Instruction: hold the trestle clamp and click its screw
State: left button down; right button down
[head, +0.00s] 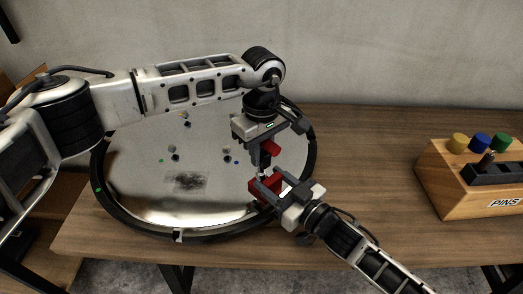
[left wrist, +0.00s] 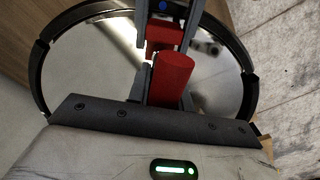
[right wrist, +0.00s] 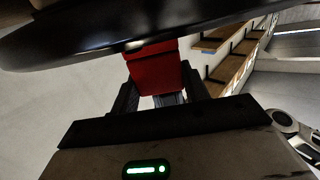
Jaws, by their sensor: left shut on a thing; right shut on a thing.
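The trestle clamp shows as red parts at the right side of a round mirror-like disc. My right gripper (head: 268,184) is shut on a red block (head: 262,190), the clamp's body, beside the disc's black rim. In the right wrist view the red block (right wrist: 155,68) sits between the fingers, close under the dark rim. My left gripper (head: 268,146) is above it, pointing down, shut on a red cylinder (left wrist: 172,77), which looks like the screw's handle. The cylinder stands out between its fingers in the left wrist view. The fingers hide where the screw and body meet.
The disc (head: 140,150) lies on the wooden table (head: 375,180), with small coloured dots and a dark smudge on its face. A wooden box labelled PINS (head: 455,190) with yellow, blue and green knobs stands at the right. The table between is clear.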

pick_arm(q)
jog(key=shift+r, duration=2.5)
pick_arm(e)
jog(key=c, duration=0.6)
grip_release()
jog(key=shift+c, duration=0.2)
